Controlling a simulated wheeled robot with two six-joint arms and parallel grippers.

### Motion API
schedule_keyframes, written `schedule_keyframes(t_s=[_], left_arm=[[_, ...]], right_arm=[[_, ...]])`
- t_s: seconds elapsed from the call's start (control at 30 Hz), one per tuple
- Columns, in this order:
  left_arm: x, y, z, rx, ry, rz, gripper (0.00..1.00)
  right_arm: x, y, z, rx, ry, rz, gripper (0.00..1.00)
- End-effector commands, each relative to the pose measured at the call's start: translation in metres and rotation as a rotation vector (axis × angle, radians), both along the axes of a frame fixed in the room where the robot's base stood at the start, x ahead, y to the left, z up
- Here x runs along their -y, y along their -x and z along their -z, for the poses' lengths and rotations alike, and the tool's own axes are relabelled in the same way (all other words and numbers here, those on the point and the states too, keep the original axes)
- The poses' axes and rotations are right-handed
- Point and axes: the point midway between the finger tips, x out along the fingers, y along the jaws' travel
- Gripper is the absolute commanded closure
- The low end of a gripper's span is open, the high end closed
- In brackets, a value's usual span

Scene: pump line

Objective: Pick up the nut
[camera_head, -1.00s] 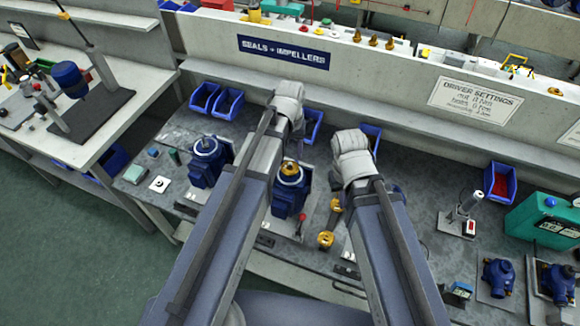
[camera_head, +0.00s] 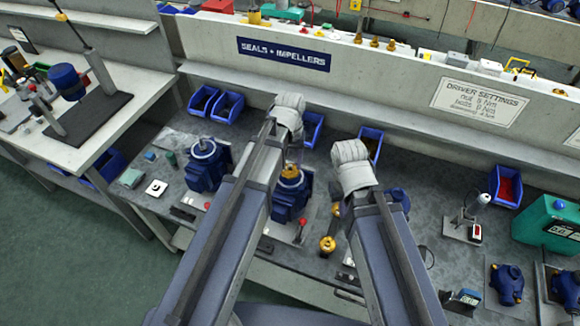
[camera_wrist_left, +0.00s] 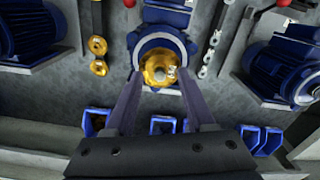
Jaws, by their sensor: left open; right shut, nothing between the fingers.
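In the left wrist view a blue pump (camera_wrist_left: 163,22) has a brass impeller (camera_wrist_left: 152,66) on its face. A small pale piece (camera_wrist_left: 172,72), possibly the nut, shows beside the grey shaft end at the impeller's middle; it is too small to be sure. My left gripper (camera_wrist_left: 160,88) is open, its fingers apart on either side of the impeller, with nothing held. How close the fingertips are to it is hard to tell. In the head view the same pump (camera_head: 289,203) shows beside my left forearm. My right gripper's fingers are hidden.
Another blue pump (camera_head: 207,167) stands to the left on the grey bench. Blue bins (camera_head: 228,108) line the back, one red-filled (camera_head: 505,187) at right. Brass parts (camera_head: 327,245) lie between my arms. A green box (camera_head: 550,222) stands far right.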

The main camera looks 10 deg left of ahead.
Motion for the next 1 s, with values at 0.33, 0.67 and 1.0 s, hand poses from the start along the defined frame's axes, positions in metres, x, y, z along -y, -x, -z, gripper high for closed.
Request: schedule_keyframes(t_s=[0.33,0.67,1.0], left_arm=[[0.0,0.0,0.0016,0.0,0.0,0.0,0.45],[0.0,0.0,0.0016,0.0,0.0,0.0,0.8],[0.0,0.0,0.0016,0.0,0.0,0.0,1.0]], right_arm=[[0.0,0.0,0.0016,0.0,0.0,0.0,1.0],[0.0,0.0,0.0016,0.0,0.0,0.0,1.0],[0.0,0.0,0.0016,0.0,0.0,0.0,1.0]])
